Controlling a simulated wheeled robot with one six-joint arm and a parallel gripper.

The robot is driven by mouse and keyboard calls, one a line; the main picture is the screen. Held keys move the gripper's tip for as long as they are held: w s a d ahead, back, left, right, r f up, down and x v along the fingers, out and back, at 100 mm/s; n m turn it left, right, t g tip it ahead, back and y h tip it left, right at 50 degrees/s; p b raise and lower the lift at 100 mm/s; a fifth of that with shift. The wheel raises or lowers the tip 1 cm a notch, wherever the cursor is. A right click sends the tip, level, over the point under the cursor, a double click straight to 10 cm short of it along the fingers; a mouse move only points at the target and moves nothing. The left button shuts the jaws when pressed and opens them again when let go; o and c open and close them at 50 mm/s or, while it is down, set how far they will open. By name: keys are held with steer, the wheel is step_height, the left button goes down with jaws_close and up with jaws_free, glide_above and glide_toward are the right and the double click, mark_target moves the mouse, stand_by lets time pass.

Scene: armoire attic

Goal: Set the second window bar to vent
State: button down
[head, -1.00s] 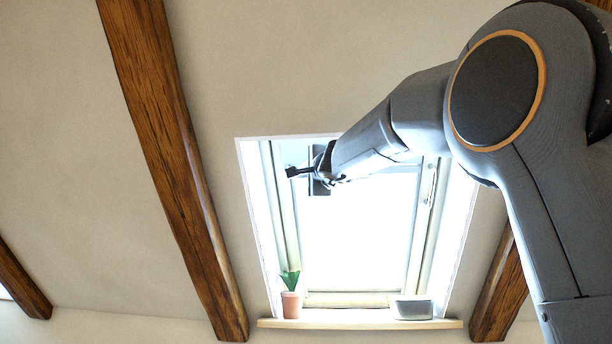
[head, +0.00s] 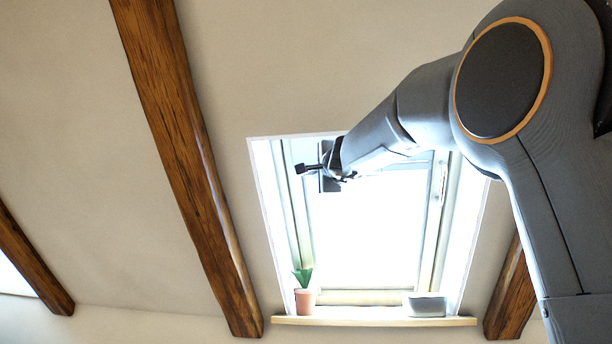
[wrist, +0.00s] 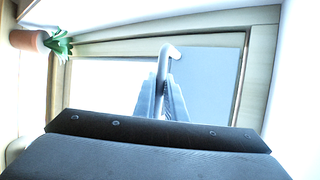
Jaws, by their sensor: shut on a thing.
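A bright roof window (head: 365,240) with a pale frame is set in the sloping ceiling. My gripper (wrist: 164,88) is at the window, near its upper left in the head view, where my forearm and wrist hide the fingers. In the wrist view the fingers are shut on the window bar (wrist: 170,51), a pale grey bar with a bent end that shows beyond the fingertips. The window frame (wrist: 125,43) and pane lie behind it. I cannot tell from these frames which setting the bar is at.
Wooden beams (head: 190,165) run down the ceiling on both sides. Part of another bright window (head: 14,272) shows at the far left.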

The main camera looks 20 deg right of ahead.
steer(key=c, duration=1.8)
jaws_free()
steer(key=shift+s, duration=0.15)
steer(key=s+f+b, duration=0.1)
steer(key=s+b, duration=0.1)
steer(key=s, duration=0.5)
steer(key=shift+s+f, duration=0.15)
steer(key=shift+s, duration=0.1)
steer(key=shift+a, duration=0.1)
